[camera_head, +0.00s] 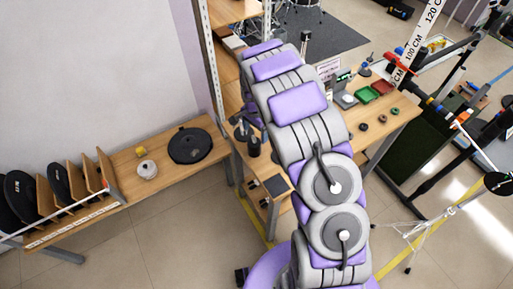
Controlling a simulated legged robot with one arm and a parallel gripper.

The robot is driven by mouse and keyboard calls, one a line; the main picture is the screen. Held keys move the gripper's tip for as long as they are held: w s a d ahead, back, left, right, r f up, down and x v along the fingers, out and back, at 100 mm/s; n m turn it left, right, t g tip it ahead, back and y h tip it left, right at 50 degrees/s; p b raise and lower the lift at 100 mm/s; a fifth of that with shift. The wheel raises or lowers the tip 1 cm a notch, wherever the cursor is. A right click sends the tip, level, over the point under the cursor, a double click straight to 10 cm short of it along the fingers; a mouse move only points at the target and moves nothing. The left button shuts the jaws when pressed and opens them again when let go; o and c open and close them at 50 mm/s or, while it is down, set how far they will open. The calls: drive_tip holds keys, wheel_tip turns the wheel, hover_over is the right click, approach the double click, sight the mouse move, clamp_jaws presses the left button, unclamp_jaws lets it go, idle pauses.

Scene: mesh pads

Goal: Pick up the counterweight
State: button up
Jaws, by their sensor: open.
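I cannot single out the counterweight for certain. Several small dark and brass-coloured round pieces (382,118) lie on the wooden workbench (402,122), to the right of my arm. A large black disc (190,145) lies flat on the low wooden bench at the left. A small white round object (147,169) sits to the left of that disc. My grey and purple arm reaches up through the middle of the view and hides part of the workbench. I cannot make out my gripper's fingers, and nothing held is visible.
A green tray (367,94), a red tray (383,87) and a small device with a green display (344,78) stand on the workbench. Wooden dividers (85,178) hold black discs at far left. A thin metal stand (410,232) is at right. Tiled floor is clear at lower left.

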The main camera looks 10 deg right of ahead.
sight(252, 142)
drive_tip(key=a+f, duration=0.1)
drive_tip(key=f, duration=0.1)
drive_tip(key=shift+a+f, duration=0.35)
drive_tip(key=shift+a, duration=0.05)
drive_tip(key=shift+f+b, duration=0.25)
drive_tip(key=shift+b, duration=0.05)
drive_tip(key=f, duration=0.1)
drive_tip(key=d+f, duration=0.1)
drive_tip(key=f, duration=0.1)
drive_tip(key=d+f+b, duration=0.1)
drive_tip(key=shift+f, duration=0.2)
drive_tip(key=shift+a, duration=0.5)
drive_tip(key=shift+c, duration=0.2)
drive_tip(key=shift+a, duration=0.3)
drive_tip(key=c, duration=0.3)
drive_tip(key=shift+d, duration=0.5)
drive_tip(key=c, duration=0.6)
drive_tip(key=shift+a, duration=0.15)
clamp_jaws()
